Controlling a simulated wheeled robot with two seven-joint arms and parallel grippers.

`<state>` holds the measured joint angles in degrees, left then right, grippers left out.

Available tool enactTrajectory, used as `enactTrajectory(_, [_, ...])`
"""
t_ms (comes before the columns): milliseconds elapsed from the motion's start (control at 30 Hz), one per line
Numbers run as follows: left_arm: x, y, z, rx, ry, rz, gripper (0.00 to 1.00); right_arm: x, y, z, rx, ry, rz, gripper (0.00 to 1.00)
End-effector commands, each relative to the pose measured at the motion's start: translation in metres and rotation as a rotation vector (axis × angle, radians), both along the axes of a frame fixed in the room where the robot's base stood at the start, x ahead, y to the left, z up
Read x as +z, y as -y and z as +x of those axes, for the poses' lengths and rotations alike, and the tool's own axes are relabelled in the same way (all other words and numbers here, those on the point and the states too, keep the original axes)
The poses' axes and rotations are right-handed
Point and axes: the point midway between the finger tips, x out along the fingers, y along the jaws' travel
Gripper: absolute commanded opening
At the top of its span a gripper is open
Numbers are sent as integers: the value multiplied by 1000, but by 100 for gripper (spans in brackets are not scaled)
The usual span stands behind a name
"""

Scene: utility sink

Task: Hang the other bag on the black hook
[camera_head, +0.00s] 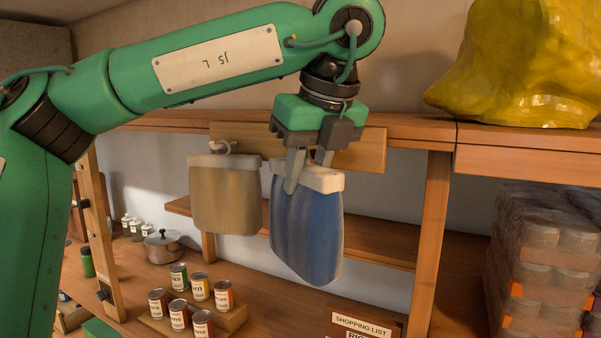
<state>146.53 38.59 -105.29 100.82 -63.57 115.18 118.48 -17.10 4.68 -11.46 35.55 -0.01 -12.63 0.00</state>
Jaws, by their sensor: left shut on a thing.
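My left gripper (308,172) reaches down from above, shut on the white top band of a blue bag (307,228). The blue bag hangs slightly tilted below the fingers, in front of a wooden board (365,150). A beige bag (223,200) with a pale top band hangs to the left, by a light-coloured hook (222,147) on the same board. No black hook can be made out; the gripper covers the board behind it. I cannot tell whether the blue bag touches a hook. My right gripper is not in view.
Several cans (201,290) stand on a small wooden riser below the bags. A pot (164,247) is at the left. A yellow bag (530,60) sits on the upper shelf at right. Wrapped cans (545,260) are stacked at lower right. A shopping list sign (361,326) stands below.

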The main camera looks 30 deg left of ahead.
Motion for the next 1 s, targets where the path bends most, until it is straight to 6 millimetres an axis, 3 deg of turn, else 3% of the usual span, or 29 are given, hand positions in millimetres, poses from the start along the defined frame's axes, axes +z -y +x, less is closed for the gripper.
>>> enactTrajectory(100, [-1,0,8,1,0,0,0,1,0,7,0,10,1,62])
enactTrajectory(1000, [-8,-4,60,2,3,-1,0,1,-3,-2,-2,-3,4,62])
